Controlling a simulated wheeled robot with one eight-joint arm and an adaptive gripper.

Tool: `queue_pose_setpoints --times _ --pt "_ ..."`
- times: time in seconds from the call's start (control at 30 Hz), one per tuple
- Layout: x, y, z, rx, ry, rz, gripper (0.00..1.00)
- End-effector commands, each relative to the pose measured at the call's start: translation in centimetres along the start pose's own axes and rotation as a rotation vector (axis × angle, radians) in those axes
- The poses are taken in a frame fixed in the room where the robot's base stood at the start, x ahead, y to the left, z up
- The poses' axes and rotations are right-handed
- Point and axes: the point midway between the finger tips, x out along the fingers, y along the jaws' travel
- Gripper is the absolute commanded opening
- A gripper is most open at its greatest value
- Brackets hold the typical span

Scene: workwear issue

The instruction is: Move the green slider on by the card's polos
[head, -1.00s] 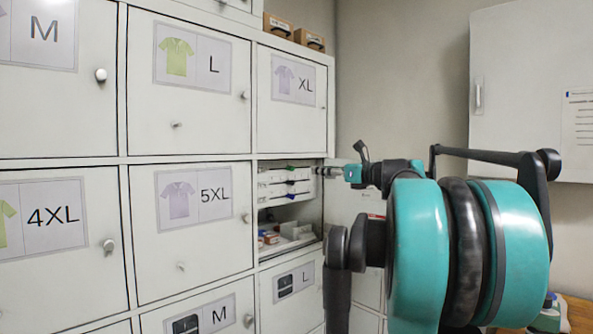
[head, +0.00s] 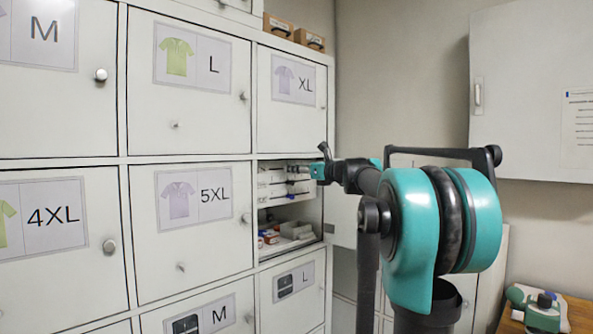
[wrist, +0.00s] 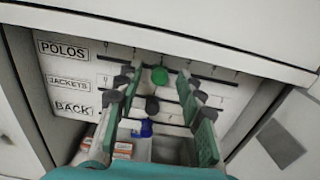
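The slider panel (wrist: 85,65) is inside the open compartment, with rows labelled POLOS, JACKETS and BACK. In the wrist view, the green slider (wrist: 159,76) has a round knob on the top, POLOS rail. A black knob (wrist: 152,105) is on the JACKETS rail and a blue knob (wrist: 146,128) is lower, by BACK. My gripper (wrist: 160,77) is open; its fingers stand on either side of the green knob, with gaps visible on both sides. In the head view, my gripper (head: 300,170) reaches to the panel (head: 268,186) and hides the knobs.
White lockers with shirt and size labels fill the left, including the 5XL door (head: 190,240). Small boxes (head: 270,238) lie below the panel. A paper sheet (head: 578,122) hangs on the right cabinet (head: 525,60). The compartment's side walls are close around my gripper.

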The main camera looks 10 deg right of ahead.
Motion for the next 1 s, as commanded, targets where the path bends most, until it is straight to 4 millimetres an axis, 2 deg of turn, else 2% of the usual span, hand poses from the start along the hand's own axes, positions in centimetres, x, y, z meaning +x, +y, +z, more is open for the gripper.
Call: queue_pose_setpoints --times 0.1,0.4,0.77,0.87,1.0 --pt "0.0 0.0 0.0 0.000 0.000 0.000 0.37" --pt "-0.1 0.0 0.0 0.000 0.000 0.000 0.00" --pt "-0.1 -0.2 0.0 0.000 0.000 -0.001 0.00" --pt "-0.1 -1.4 0.0 0.000 0.000 -0.002 0.00" --pt "-0.1 -4.2 0.0 0.000 0.000 -0.004 0.00"
